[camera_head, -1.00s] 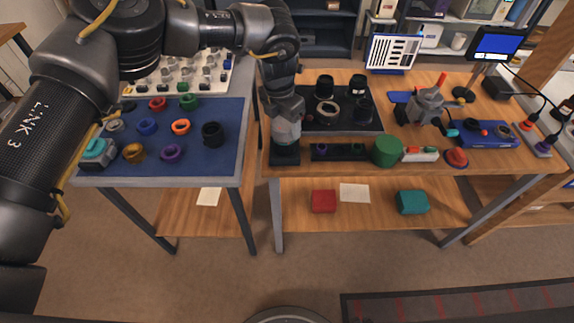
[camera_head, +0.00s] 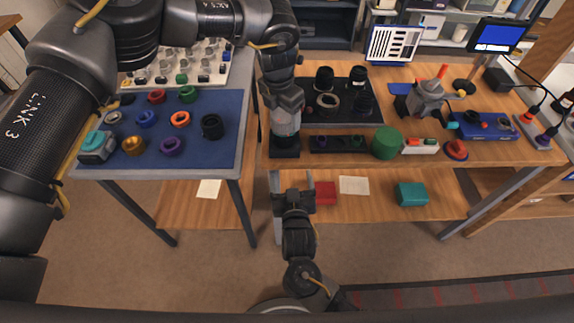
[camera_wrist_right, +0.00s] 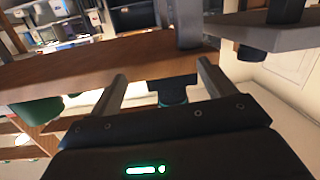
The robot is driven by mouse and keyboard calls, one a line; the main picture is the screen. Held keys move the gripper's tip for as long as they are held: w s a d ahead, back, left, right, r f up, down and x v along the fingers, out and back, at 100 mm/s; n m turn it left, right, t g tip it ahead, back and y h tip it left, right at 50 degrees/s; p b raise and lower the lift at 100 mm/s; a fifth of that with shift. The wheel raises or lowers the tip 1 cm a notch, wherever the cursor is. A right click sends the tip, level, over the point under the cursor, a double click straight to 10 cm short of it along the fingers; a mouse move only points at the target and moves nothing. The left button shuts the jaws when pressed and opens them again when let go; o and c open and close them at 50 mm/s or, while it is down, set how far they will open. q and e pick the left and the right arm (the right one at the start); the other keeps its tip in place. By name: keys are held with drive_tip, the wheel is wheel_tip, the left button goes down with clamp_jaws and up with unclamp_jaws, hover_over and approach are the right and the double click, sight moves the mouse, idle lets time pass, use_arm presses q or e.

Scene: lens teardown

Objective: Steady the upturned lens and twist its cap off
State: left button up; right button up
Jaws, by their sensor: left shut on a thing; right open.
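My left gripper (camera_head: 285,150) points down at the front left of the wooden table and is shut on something. My right gripper (camera_head: 293,193) is in front of the table, below and apart from the left one. It is open and empty, its two fingers (camera_wrist_right: 161,68) spread towards the table edge.
A black tray (camera_head: 340,122) with dark lens barrels lies behind the left gripper. A green cylinder (camera_head: 387,142) stands to the right. A blue mat (camera_head: 225,150) with several coloured rings covers the left table. A red box (camera_head: 325,193) is on the lower shelf.

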wheel_tip(320, 180, up, 8)
drive_tip(key=a+m+t, duration=0.1)
drive_tip(key=m, duration=0.1)
drive_tip(key=shift+n, duration=0.3)
drive_tip(key=w, duration=0.7)
drive_tip(key=w+a, duration=0.1)
drive_tip(key=w, duration=0.3)
drive_tip(key=shift+w+f, duration=0.2)
drive_tip(key=shift+w, duration=0.05)
drive_tip(key=c, duration=1.3)
use_arm(q)
drive_tip(key=shift+n, duration=1.3)
use_arm(e)
drive_tip(key=shift+d, duration=0.1)
drive_tip(key=shift+c, duration=0.3)
use_arm(q)
drive_tip(key=shift+n, duration=1)
drive_tip(key=shift+n+y, duration=0.3)
